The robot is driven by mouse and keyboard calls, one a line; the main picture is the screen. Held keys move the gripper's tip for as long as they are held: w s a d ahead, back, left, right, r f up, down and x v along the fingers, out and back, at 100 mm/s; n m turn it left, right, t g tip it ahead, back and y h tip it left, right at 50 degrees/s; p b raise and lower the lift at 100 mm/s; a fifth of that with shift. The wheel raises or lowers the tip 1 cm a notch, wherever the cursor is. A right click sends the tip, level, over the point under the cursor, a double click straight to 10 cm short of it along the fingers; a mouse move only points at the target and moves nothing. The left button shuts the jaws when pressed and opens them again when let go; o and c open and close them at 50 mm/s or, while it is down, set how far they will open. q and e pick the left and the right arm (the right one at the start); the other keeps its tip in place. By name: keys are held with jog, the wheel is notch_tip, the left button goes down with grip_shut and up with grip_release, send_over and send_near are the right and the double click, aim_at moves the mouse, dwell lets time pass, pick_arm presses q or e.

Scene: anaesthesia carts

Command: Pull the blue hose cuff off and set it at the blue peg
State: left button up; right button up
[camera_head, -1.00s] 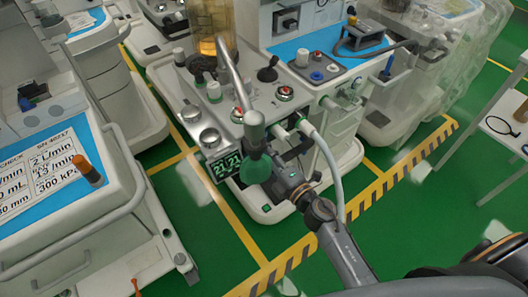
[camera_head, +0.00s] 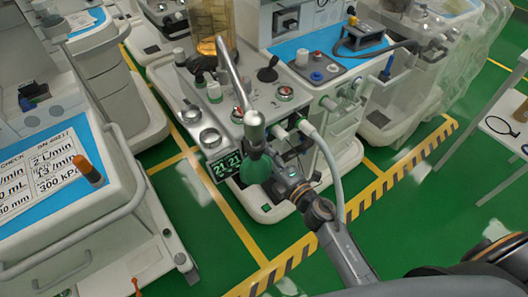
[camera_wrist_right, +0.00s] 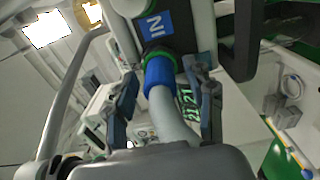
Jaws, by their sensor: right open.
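In the right wrist view the blue hose cuff (camera_wrist_right: 159,88) sits against a green ring (camera_wrist_right: 158,59) under a blue "IN" label (camera_wrist_right: 154,25). A pale hose (camera_wrist_right: 174,124) runs out of the cuff towards me. My right gripper (camera_wrist_right: 164,108) is open, with one finger on each side of the cuff and visible gaps. In the head view my right gripper (camera_head: 284,172) is at the front of the middle cart, beside the green breathing bag; the cuff cannot be made out there. A blue upright piece (camera_head: 387,67) shows by the right cart; I cannot tell whether it is the peg. My left gripper is out of view.
The middle cart (camera_head: 262,112) carries a green bag (camera_head: 256,168), a metal post and a lit display (camera_head: 225,165) close to my gripper. A white hose (camera_head: 333,165) loops down beside my right arm. Another cart (camera_head: 110,190) stands at left. Green floor is free in front.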

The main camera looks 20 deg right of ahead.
grip_shut()
jog(key=shift+s+d+f, duration=0.1)
jog(key=shift+s+d, duration=0.05)
jog(key=shift+s, duration=0.25)
jog(key=shift+v, duration=2.55)
